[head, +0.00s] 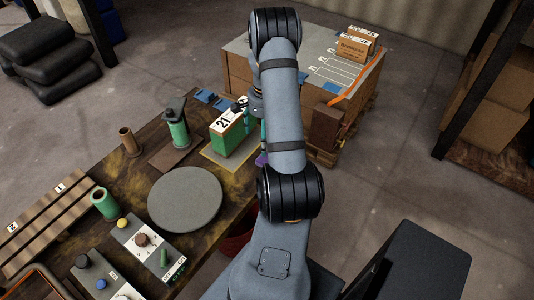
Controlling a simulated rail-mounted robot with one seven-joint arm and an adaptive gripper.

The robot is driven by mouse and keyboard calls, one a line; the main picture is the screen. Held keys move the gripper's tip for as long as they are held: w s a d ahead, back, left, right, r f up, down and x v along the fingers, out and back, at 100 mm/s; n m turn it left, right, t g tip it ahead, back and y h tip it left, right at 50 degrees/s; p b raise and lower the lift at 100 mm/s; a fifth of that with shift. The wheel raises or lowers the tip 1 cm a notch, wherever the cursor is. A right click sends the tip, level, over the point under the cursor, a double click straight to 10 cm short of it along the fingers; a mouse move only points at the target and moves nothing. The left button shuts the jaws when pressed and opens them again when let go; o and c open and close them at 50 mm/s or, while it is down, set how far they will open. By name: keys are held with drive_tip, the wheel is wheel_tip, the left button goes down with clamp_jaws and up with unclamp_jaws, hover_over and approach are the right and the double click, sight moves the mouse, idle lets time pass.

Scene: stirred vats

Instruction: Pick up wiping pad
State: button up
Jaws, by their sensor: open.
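My arm stands up in the middle of the head view and bends over at the top. My gripper (257,106) shows only in part, just left of the upper arm, over the right part of the dark workbench; it is open, and its fingertips are mostly hidden behind the arm. I cannot surely tell which thing is the wiping pad. A small purple piece (261,160) shows at the bench's right edge, below the gripper and partly covered by my arm. No object is seen in the gripper.
A green block with a white label reading 21 (232,130) stands close left of my gripper. A green post (178,126), round grey disc (185,198) and control boxes (150,245) share the workbench (150,185). A large crate (235,70) carrying a small carton (357,43) stands behind.

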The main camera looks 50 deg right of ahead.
drive_tip(key=shift+m, duration=0.3)
drive_tip(key=f, duration=0.1)
drive_tip(key=s+d+f, duration=0.1)
drive_tip(key=f, duration=0.1)
drive_tip(key=s+d+f, duration=0.1)
drive_tip(key=shift+d+f+p, duration=0.1)
drive_tip(key=shift+f+p, duration=0.05)
drive_tip(key=shift+p, duration=0.25)
drive_tip(key=shift+s+f+p, duration=0.1)
drive_tip(key=shift+f+p, duration=0.3)
drive_tip(key=shift+f, duration=0.5)
drive_tip(key=shift+a+f+p, duration=0.2)
drive_tip(key=shift+f+p, duration=0.35)
drive_tip(key=shift+f, duration=1.5)
drive_tip(key=shift+c, duration=1.3)
drive_tip(key=c, duration=1)
